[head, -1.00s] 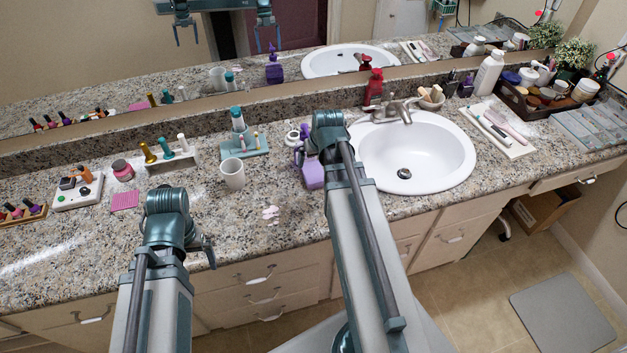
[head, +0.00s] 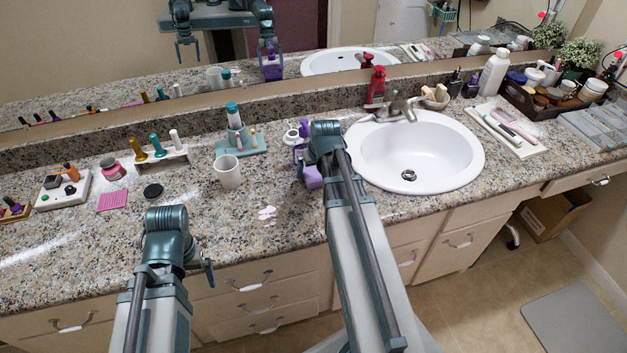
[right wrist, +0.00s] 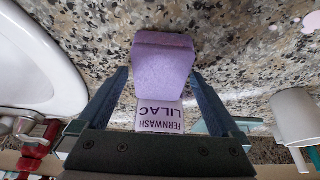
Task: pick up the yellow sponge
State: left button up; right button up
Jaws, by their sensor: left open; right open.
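I cannot make out a yellow sponge in either view. Small tan and cream pieces sit in a bowl (head: 434,104) behind the sink; I cannot tell what they are. My right gripper (right wrist: 162,90) is open, with its fingers on either side of a lilac bottle (right wrist: 163,65) labelled FERNWASH LILAC. The bottle (head: 313,178) is partly hidden by my right arm in the head view. My left gripper (head: 206,270) is open and empty over the counter's front edge.
A white cup (head: 229,171) and a teal tray (head: 241,144) stand left of the bottle. The sink (head: 410,155) is to its right, with a red pump bottle (head: 376,86) behind. The front middle counter is mostly clear.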

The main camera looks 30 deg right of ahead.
pick_arm(q)
jog(key=shift+f, duration=0.45)
pick_arm(e)
jog(key=shift+w+f, duration=0.15)
jog(key=shift+f, duration=0.3)
pick_arm(q)
jog(key=shift+f+b, duration=0.25)
jog(key=shift+b, duration=0.05)
pick_arm(e)
jog(key=shift+f, duration=0.25)
jog(key=shift+c, duration=0.3)
jog(key=c, duration=1.1)
pick_arm(q)
jog(key=shift+r, duration=0.15)
pick_arm(e)
jog(key=shift+r, duration=0.1)
